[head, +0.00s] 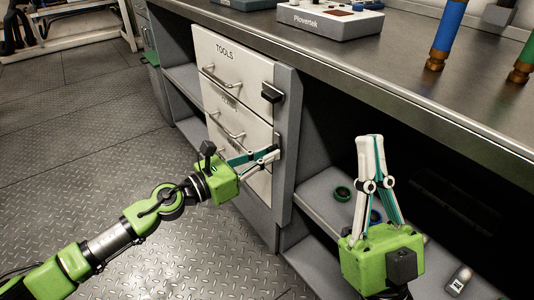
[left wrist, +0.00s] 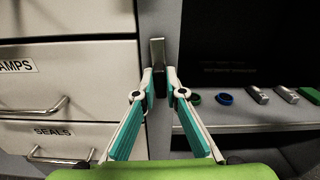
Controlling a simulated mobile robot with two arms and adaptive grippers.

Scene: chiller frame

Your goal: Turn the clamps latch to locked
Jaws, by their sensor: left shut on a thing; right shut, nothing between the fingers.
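The white drawer labelled CLAMPS (left wrist: 70,85) has a bar handle, and only the end of its label shows in the left wrist view. The clamps latch (left wrist: 158,50) is a dark metal piece on the grey post right of that drawer, its visible part upright. My left gripper (left wrist: 159,72) is shut on the latch, one finger on each side. In the head view my left gripper (head: 277,152) hides most of that latch. My right gripper (head: 370,138) is shut and empty, pointing up in front of the open shelf bay.
The TOOLS drawer (head: 225,65) above has its own dark latch (head: 271,92), sticking out sideways. The SEALS drawer (left wrist: 60,142) is below. Rings and small blocks lie on the shelf (left wrist: 240,115) at right. The worktop edge (head: 400,105) overhangs the bay.

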